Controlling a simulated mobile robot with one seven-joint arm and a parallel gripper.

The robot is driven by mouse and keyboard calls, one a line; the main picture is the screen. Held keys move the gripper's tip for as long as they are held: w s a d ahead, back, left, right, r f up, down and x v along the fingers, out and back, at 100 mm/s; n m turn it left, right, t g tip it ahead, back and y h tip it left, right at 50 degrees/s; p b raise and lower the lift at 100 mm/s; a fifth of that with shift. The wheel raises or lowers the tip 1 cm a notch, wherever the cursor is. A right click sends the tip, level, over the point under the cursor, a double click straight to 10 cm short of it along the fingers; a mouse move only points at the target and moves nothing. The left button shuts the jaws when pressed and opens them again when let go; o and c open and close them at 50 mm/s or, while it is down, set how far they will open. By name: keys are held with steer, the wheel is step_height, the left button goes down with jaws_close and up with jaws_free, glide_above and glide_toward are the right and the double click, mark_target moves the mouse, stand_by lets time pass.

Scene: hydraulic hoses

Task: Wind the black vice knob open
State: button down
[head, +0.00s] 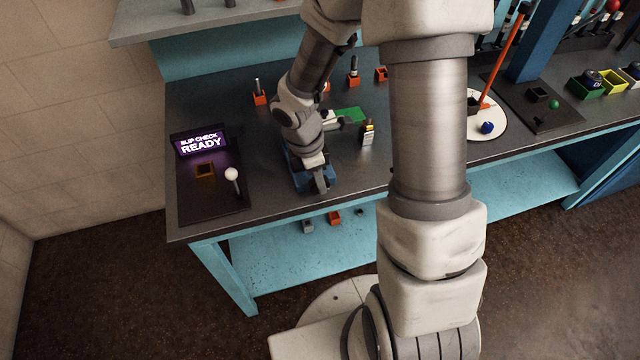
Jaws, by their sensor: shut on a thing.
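The blue vice (295,174) stands near the front edge of the dark bench, partly covered by my arm. My gripper (321,184) points down at the front of the vice and is shut on the black vice knob. The knob itself is mostly hidden by my gripper and wrist, so I cannot tell how far it is turned. The vice jaws are also hidden under my wrist, so their gap does not show.
A slip check panel reading READY (200,143) stands left, with a white-knobbed lever (232,174) near the vice. A white disc (485,138) lies right.

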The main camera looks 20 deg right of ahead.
steer(key=h+b, duration=0.2)
steer(key=b, duration=0.1)
steer(key=shift+a+f, duration=0.35)
steer(key=h+b, duration=0.3)
steer(key=shift+a, duration=0.2)
steer(key=h, duration=0.1)
steer(key=h+b, duration=0.1)
steer(key=h, duration=0.1)
steer(key=h+b, duration=0.1)
steer(key=h, duration=0.1)
steer(key=shift+a, duration=0.25)
steer(key=c, duration=0.7)
jaws_free()
steer(key=shift+o, duration=0.2)
steer(key=shift+a, duration=0.1)
steer(key=p+v, duration=0.1)
steer(key=v, duration=1.6)
steer(key=shift+a+f, duration=0.2)
